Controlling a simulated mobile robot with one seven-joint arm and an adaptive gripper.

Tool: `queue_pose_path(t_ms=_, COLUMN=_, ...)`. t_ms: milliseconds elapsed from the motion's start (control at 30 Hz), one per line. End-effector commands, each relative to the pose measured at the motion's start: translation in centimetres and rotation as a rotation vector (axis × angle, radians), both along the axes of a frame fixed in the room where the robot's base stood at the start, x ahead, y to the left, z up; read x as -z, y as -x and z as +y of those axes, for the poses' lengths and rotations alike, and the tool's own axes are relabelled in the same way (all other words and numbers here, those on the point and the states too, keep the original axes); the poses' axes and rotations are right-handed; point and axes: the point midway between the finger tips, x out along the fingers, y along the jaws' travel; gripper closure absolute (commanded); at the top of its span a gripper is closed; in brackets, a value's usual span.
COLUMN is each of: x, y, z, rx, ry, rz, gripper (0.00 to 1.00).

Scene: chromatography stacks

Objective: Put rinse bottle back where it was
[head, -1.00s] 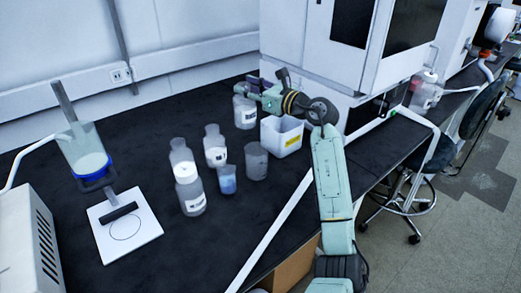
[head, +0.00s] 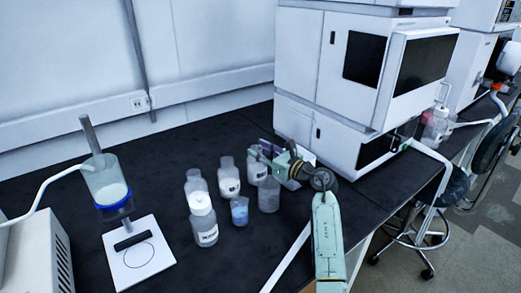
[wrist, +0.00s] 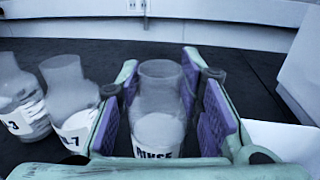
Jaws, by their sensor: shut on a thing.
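The rinse bottle (wrist: 158,110), clear with a white label reading RINSE, stands upright between the purple pads of my gripper (wrist: 168,112) in the wrist view. My gripper is shut on it. In the head view the bottle (head: 257,172) is behind the clear beaker, close to the right of another labelled bottle (head: 230,177), and my gripper (head: 262,158) covers part of it. Its base is hidden, so I cannot tell whether it touches the black bench (head: 130,170).
Labelled bottles (head: 204,228) and a beaker of blue liquid (head: 239,210) stand left of the clear beaker (head: 268,194). The white instrument stack (head: 350,90) rises behind.

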Motion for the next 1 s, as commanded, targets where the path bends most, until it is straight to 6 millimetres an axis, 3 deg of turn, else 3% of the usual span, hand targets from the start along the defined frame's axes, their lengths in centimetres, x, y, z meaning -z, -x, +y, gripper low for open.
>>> queue_pose_path(t_ms=300, x=0.29, y=0.01, z=-0.04, rx=0.001, ry=0.0, rz=-0.003, gripper=1.0)
queue_pose_path(t_ms=333, x=0.22, y=0.0, z=-0.02, rx=0.0, ry=0.0, rz=-0.001, gripper=0.65)
queue_pose_path(t_ms=600, x=0.21, y=-0.01, z=-0.02, rx=0.0, ry=0.001, rz=-0.001, gripper=0.47)
queue_pose_path(t_ms=1000, x=-0.19, y=0.08, z=-0.17, rx=0.001, ry=0.0, rz=-0.001, gripper=0.46)
